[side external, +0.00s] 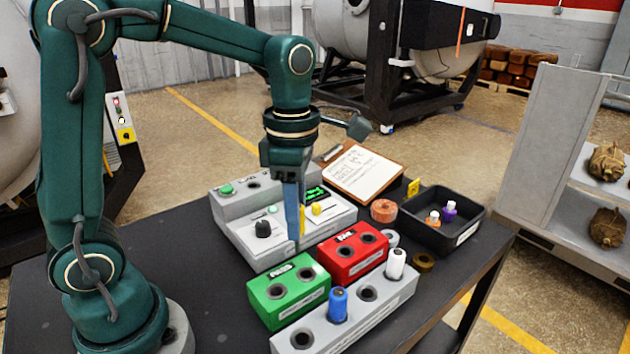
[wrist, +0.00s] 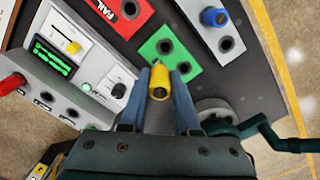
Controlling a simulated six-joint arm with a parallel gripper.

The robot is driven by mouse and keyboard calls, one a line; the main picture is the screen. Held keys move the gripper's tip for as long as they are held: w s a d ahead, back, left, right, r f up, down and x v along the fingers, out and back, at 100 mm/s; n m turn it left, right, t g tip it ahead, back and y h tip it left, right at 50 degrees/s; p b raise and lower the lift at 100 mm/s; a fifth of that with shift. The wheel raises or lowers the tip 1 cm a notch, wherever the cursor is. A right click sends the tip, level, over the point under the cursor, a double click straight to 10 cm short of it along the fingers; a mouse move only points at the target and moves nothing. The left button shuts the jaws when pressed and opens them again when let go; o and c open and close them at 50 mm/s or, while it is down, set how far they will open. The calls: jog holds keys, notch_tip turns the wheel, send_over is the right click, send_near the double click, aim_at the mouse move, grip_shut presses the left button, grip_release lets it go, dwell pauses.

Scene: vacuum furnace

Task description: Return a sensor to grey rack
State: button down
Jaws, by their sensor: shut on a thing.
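My gripper (side external: 293,238) is shut on a yellow sensor (wrist: 158,84), held between its blue fingers. In the side view, only a thin strip of the sensor (side external: 302,222) shows beside the fingers. The gripper points down, by the tester's front edge and behind the green block. The grey rack (side external: 352,335) stands at the front of the table. It holds a blue sensor (side external: 338,304) and a white sensor (side external: 396,263) upright. Its holes at the left end and between those two sensors are empty. In the wrist view, the rack (wrist: 205,35) is at the upper right.
The green block (side external: 288,290) and red FAIL block (side external: 352,256), both with empty holes, stand between tester and rack. The grey tester (side external: 262,252) has knobs and a green display. A black bin (side external: 440,242) holds orange and purple sensors. A clipboard (side external: 362,172) lies behind.

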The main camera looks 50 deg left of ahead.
aim_at(302, 324)
jog(key=s+d+f+m, duration=0.2)
jog(key=s+d+m, duration=0.3)
jog(key=d, duration=0.5)
jog(key=shift+s+d+f, duration=0.2)
jog(key=shift+s+f, duration=0.15)
jog(key=shift+s, duration=0.5)
jog(key=shift+f, duration=0.5)
jog(key=shift+f, duration=0.7)
jog(key=shift+f, duration=0.75)
jog(key=shift+f, duration=0.35)
jog(key=shift+f, duration=0.3)
dwell(0.7)
jog(key=shift+c, duration=0.8)
grip_release()
